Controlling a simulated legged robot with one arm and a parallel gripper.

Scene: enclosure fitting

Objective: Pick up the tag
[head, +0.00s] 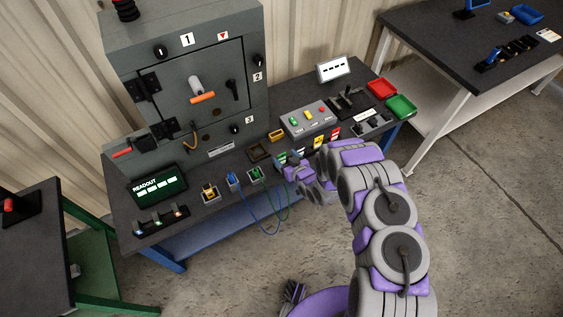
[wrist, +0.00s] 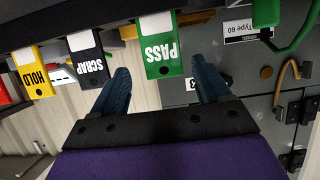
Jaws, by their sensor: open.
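Three hanging tags show upside down in the wrist view: a green PASS tag (wrist: 162,46), a black SCRAP tag (wrist: 88,58) and a yellow HOLD tag (wrist: 34,72). My gripper (wrist: 160,78) is open, with one dark blue finger on each side of the PASS tag's line. The PASS tag's free end shows between the fingertips, and neither finger visibly touches it. In the head view my gripper (head: 287,162) is at the bench's front edge, and my arm partly hides the tags there.
The dark bench (head: 130,213) carries a grey enclosure (head: 190,85), a button box (head: 308,118), and red (head: 382,88) and green (head: 401,106) trays. Blue and green cables (head: 262,222) hang off the front edge, left of my gripper. The floor in front is clear.

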